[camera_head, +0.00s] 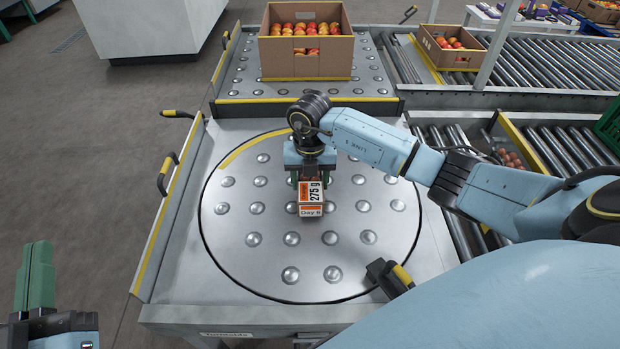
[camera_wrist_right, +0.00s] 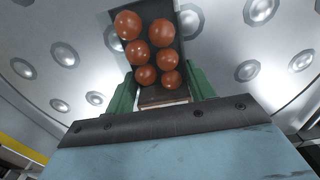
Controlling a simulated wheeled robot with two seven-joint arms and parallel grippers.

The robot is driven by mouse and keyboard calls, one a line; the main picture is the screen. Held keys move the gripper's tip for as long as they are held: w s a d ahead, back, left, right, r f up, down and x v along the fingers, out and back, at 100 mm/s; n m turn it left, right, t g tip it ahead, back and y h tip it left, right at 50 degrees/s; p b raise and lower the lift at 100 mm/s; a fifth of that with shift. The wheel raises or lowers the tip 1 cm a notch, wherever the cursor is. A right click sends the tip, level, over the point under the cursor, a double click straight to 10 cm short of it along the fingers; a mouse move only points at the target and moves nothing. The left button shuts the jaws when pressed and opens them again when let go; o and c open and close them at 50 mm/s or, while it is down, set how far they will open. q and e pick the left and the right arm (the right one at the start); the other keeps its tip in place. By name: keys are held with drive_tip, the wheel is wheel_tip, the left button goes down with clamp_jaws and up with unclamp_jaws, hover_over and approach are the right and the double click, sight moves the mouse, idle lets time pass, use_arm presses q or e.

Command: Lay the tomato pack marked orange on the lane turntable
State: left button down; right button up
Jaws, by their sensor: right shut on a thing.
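The tomato pack with an orange label (camera_head: 311,197) reads "275 g" and "Day 6" in the head view. My right gripper (camera_head: 308,178) is shut on one end of it, over the middle of the lane turntable (camera_head: 235,265). In the right wrist view the pack (camera_wrist_right: 166,92) is a dark tray of several red tomatoes, with green fingers on both sides of its near end. I cannot tell whether the pack touches the turntable's studded top. My left gripper (camera_head: 38,275) is at the lower left, away from the turntable; its finger gap is unclear.
A smaller tomato crate (camera_head: 447,54) stands on the rollers at right. Yellow-edged rails (camera_head: 165,215) border the turntable's left side. The rest of its top is clear.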

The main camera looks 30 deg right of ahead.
drive_tip(key=shift+f, duration=0.35)
idle(0.7)
drive_tip(key=o, duration=1.2)
drive_tip(key=shift+o, duration=0.2)
